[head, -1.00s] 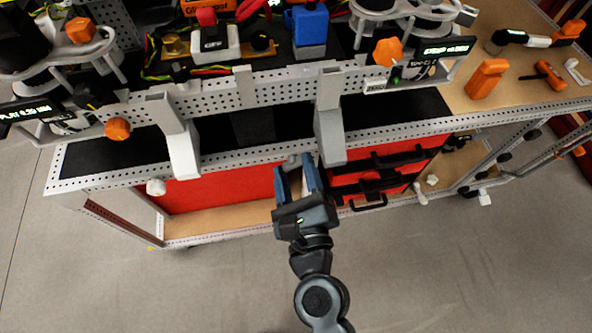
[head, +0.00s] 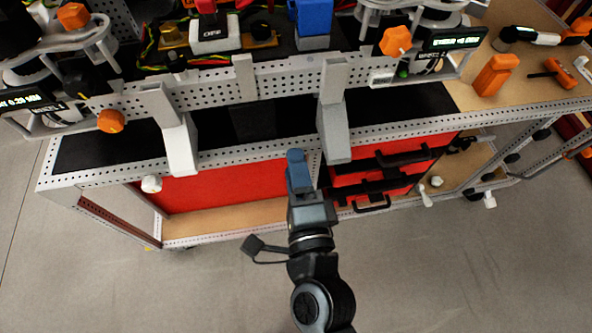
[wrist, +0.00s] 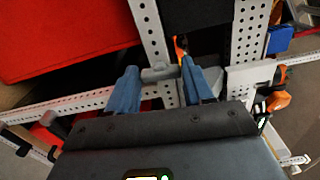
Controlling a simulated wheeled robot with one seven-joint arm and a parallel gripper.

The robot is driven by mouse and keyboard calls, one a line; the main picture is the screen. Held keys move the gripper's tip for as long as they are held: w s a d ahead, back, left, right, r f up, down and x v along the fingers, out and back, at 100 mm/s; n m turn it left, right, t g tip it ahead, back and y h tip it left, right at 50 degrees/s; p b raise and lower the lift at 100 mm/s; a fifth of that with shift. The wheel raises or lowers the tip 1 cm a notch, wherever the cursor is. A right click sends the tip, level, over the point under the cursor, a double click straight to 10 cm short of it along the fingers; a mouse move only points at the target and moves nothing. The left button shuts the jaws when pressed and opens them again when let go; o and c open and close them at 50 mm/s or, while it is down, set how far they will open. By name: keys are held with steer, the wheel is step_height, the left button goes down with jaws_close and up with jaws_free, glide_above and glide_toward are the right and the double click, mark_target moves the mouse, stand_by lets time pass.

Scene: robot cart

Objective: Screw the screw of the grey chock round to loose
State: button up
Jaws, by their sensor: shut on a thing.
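My gripper (head: 296,156) reaches the cart's front rail, its blue fingers seen edge-on in the head view. In the wrist view my gripper (wrist: 160,74) is shut on a small grey piece (wrist: 159,73), which spans between the two fingertips. This looks like the screw of the grey chock. In the head view the fingers hide the screw.
Black drawer handles (head: 385,185) jut out at right. A white knob (head: 151,184) sits at left. Open floor lies in front of the cart (head: 180,285).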

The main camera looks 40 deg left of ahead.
steer(key=shift+w+d+f+n+b, duration=0.15)
steer(key=shift+n+b, duration=0.85)
steer(key=shift+n, duration=2.1)
steer(key=shift+s+a+f+n+b, duration=0.1)
steer(key=shift+n+b, duration=0.95)
steer(key=shift+n, duration=2.05)
steer(key=shift+w+d+f+n+b, duration=0.15)
steer(key=shift+n+b, duration=0.85)
steer(key=shift+n, duration=2.1)
steer(key=o, duration=0.8)
steer(key=shift+c, duration=0.2)
steer(key=shift+r, duration=0.1)
steer(key=p+v, duration=0.1)
steer(key=v, duration=0.6)
steer(key=shift+s+d, duration=0.2)
steer(key=shift+s, duration=0.15)
